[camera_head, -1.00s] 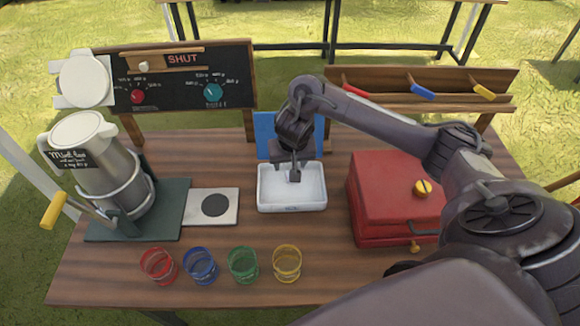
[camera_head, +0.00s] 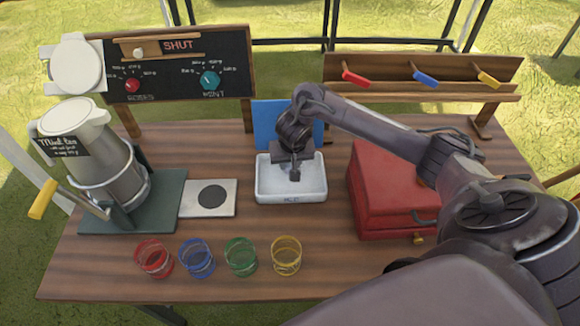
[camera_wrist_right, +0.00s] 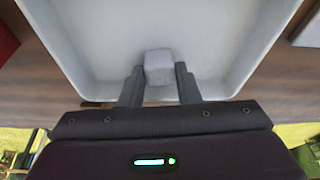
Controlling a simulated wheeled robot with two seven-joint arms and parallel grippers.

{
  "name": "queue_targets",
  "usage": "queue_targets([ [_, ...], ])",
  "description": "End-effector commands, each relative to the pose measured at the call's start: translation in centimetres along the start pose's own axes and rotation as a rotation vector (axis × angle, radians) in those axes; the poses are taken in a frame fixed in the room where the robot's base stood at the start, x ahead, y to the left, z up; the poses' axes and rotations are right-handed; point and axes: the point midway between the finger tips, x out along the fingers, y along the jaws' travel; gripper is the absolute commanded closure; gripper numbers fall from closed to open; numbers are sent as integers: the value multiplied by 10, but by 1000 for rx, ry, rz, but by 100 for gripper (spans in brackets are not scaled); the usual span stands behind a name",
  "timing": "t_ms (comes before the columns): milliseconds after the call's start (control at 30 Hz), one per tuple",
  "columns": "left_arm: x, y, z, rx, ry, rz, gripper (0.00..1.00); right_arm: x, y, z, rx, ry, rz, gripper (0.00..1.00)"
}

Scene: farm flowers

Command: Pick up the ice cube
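A small whitish ice cube (camera_wrist_right: 159,66) is in the white tray (camera_wrist_right: 92,50) and lies between the two dark fingers of my right gripper (camera_wrist_right: 160,80) in the right wrist view. The fingers look closed against its two sides. Whether the cube touches the tray floor is hard to tell. In the head view my right gripper (camera_head: 295,174) points down into the white tray (camera_head: 291,199), and the cube is not clearly visible there. My left gripper is not in view.
A red box (camera_head: 385,195) stands right of the tray, and a scale with a black disc (camera_head: 212,196) stands left. Red (camera_head: 154,259), blue (camera_head: 197,258), green (camera_head: 240,257) and yellow (camera_head: 286,256) glasses line the front. A metal jug (camera_head: 100,170) stands far left.

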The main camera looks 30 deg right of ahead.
Motion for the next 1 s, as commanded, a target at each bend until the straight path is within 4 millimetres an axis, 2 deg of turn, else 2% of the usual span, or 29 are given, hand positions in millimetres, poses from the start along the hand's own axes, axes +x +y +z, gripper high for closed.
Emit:
queue_targets([
  [33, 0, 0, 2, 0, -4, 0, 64, 0, 0, 0, 0, 0, 0, 77],
  [167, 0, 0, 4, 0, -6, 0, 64, 0, 0, 0, 0, 1, 0, 94],
  [467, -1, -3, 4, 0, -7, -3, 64, -3, 0, -1, 0, 1, -1, 95],
  [633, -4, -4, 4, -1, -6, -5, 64, -16, -1, -6, 1, 3, -3, 95],
  [733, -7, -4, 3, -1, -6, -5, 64, -32, 0, -11, 0, 3, -2, 95],
  [867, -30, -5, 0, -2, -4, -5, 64, -69, 0, -23, -1, 6, -1, 95],
  [1000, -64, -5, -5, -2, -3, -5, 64, -111, 0, -37, -1, 7, 1, 95],
])
